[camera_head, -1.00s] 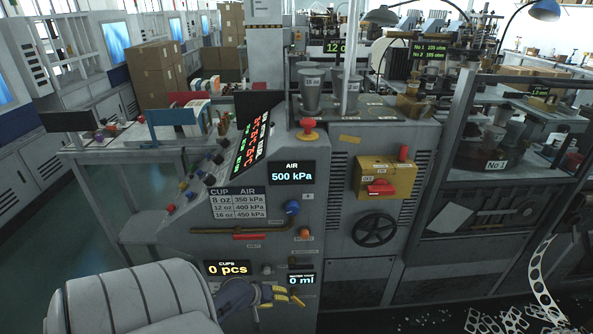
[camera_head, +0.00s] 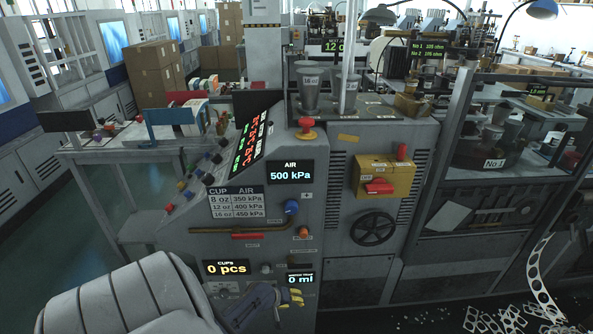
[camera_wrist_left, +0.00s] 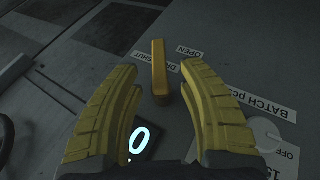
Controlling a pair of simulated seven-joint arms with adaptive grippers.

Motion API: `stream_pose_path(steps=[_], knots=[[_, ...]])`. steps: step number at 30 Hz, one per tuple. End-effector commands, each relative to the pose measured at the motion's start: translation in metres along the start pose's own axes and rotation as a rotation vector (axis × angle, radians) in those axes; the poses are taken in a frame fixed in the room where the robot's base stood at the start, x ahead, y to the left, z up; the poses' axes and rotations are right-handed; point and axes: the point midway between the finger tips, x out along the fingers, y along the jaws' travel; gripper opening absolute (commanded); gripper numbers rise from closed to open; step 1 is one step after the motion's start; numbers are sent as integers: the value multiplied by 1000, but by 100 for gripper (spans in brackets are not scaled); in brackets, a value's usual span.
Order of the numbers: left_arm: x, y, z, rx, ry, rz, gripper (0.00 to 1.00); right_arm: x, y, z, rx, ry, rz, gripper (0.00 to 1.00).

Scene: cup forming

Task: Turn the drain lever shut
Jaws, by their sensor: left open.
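The drain lever (camera_wrist_left: 159,70) is a yellow bar on the grey machine panel. In the left wrist view it lies ahead of and between my two yellow fingers, with a gap on both sides. An OPEN label (camera_wrist_left: 188,52) is to its right and a SHUT label (camera_wrist_left: 139,78) to its left. My left gripper (camera_wrist_left: 160,98) is open and does not appear to touch the lever. In the head view my left gripper (camera_head: 292,298) is low at the panel, just below the 0 ml display (camera_head: 300,279); I cannot make out the lever there. My right gripper is not in view.
The lit 0 display (camera_wrist_left: 141,141) is below. A black handwheel (camera_head: 373,229) and an orange knob (camera_head: 303,232) are on the machine front.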

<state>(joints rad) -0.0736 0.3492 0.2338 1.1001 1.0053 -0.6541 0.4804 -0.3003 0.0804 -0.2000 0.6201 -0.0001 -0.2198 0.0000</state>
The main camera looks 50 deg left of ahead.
Motion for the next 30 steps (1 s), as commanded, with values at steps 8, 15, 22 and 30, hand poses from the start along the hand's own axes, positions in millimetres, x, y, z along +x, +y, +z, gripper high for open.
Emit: stream_pose_path(steps=[8,15,22,30], knots=[[26,0,0,-3,-1,1,40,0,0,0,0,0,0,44],[38,0,0,-1,0,0,40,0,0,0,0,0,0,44],[42,0,1,-1,0,0,40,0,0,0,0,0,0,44],[42,0,0,0,0,0,40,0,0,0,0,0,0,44]])
